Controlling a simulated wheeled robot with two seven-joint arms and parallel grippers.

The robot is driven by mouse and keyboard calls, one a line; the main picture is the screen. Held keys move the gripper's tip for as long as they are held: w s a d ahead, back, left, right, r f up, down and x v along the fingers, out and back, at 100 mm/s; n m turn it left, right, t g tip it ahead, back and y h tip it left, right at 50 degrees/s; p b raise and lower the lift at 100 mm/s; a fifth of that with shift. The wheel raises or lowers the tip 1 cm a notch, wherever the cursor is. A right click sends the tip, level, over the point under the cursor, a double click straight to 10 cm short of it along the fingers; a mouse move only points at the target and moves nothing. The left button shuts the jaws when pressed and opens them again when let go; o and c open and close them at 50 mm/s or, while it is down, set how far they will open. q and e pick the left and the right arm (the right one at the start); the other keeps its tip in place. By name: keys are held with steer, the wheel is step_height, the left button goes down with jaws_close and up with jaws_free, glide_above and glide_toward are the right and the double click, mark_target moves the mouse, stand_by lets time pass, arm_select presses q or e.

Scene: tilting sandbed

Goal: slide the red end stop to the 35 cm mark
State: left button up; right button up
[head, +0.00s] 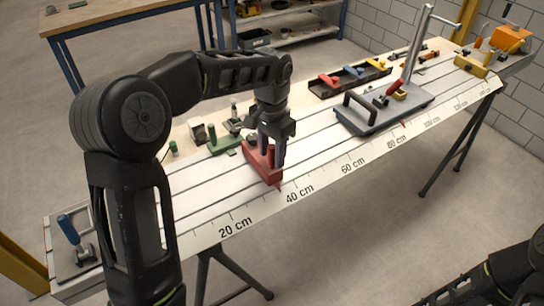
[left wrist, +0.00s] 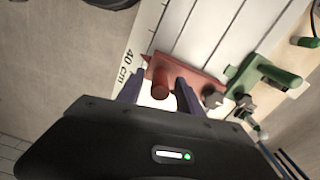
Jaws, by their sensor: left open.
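The red end stop (head: 262,166) lies across the grooved bed. Its pointed tip is at the front scale, just left of the "40 cm" label. In the left wrist view the end stop (left wrist: 195,72) has an upright red post (left wrist: 160,90), and its tip is near the "40 cm" print. My left gripper (head: 272,152) points down over the end stop. In the left wrist view the open fingers (left wrist: 160,93) stand on either side of the post, with gaps visible. My right gripper is not in view; part of my right arm shows at the lower right.
A green stop (head: 226,144) lies behind and left of the red one. A grey plate with a post (head: 385,115) stands to the right on the bed. A black tray (head: 350,80) lies behind it. A blue-handled clamp (head: 75,240) is at the left end. The bed between red stop and plate is clear.

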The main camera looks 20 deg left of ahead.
arm_select(q)
step_height(320, 180, up, 6)
steer(key=shift+r, duration=0.1)
stand_by(0.6)
